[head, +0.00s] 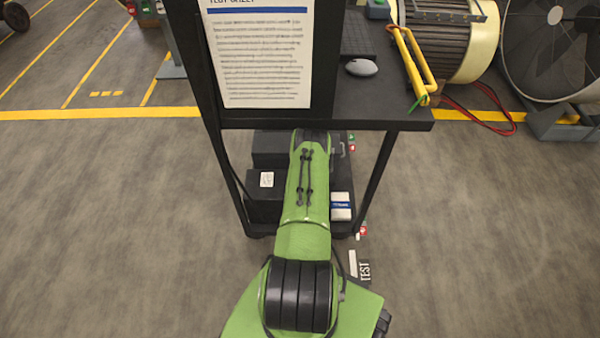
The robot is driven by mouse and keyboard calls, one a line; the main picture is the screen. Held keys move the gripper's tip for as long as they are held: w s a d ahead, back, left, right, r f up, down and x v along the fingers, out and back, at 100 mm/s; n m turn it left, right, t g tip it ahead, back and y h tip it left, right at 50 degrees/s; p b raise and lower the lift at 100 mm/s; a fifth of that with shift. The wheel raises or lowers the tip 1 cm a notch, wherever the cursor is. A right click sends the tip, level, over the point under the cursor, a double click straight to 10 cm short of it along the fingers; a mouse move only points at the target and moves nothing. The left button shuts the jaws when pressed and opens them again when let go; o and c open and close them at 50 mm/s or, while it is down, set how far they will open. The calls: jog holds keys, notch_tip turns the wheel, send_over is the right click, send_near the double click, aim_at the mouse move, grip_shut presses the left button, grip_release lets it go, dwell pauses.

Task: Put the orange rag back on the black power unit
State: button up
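No orange rag shows in the head view. Black boxes stand on the low shelf under the desk; the nearer one (262,207) has a small white label, and another black box (270,148) is behind it. Either may be the black power unit; I cannot tell which. My green arm reaches forward under the desk and covers part of this shelf. My gripper is hidden beyond the arm's far end, so its fingers and anything in them do not show.
The black desk (385,108) overhangs the shelf, with legs on both sides. A test sheet (258,60), a grey mouse (361,67) and a yellow tool (413,68) are above. A white-and-blue box (341,206) sits right of my arm. Floor is clear on both sides.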

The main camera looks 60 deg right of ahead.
jog(key=shift+s+r, duration=0.15)
jog(key=shift+r, duration=0.05)
jog(key=shift+f, duration=0.4)
jog(key=o, duration=0.9)
jog(key=shift+o, duration=0.2)
jog(key=shift+r, duration=0.1)
